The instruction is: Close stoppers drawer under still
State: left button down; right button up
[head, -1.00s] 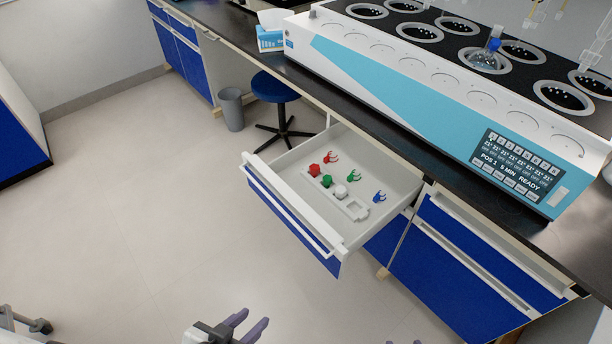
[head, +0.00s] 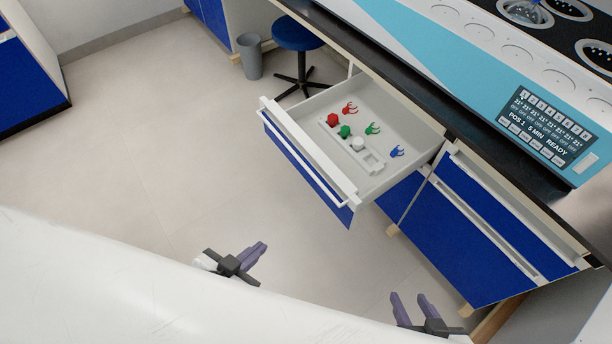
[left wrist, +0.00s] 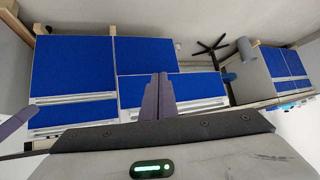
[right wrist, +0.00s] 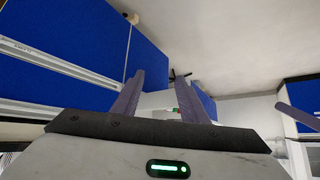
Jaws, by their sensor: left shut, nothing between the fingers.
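The stoppers drawer (head: 372,177) is pulled well out from under the bench that carries the still (head: 470,60). Its blue front with a white handle bar (head: 300,150) faces the lower left. Inside are a white rack with red, green and white stoppers (head: 345,131), and red, green and blue clips (head: 372,128). My left gripper (head: 262,252) is shut and empty, below and left of the drawer front, apart from it. Its fingers are together in the left wrist view (left wrist: 159,92). My right gripper (head: 408,298) is open and empty, below the drawer; its fingers (right wrist: 158,92) stand apart.
A closed blue cabinet with drawers (head: 480,215) stands right of the open drawer. A blue stool (head: 298,35) and a grey bin (head: 249,56) stand behind it. The floor (head: 170,150) in front of the drawer is clear. My white body part fills the lower left.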

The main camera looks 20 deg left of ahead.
pick_arm(q)
jog(key=w+a+m+t+h+b, duration=0.2)
jog(key=w+a+m+t+b, duration=0.35)
jog(key=w+m+b, duration=0.35)
jog(key=w+d+r+m+g+h+b, duration=0.1)
jog(key=w+d+m+h+b, duration=0.4)
jog(key=w+d+m, duration=0.5)
jog(key=m+h, duration=0.1)
jog(key=m, duration=0.2)
jog(key=shift+w+h+b, duration=0.2)
jog(key=shift+h+b, duration=0.15)
jog(key=shift+h, duration=0.05)
jog(key=shift+d+r, duration=0.1)
jog(key=shift+r, duration=0.05)
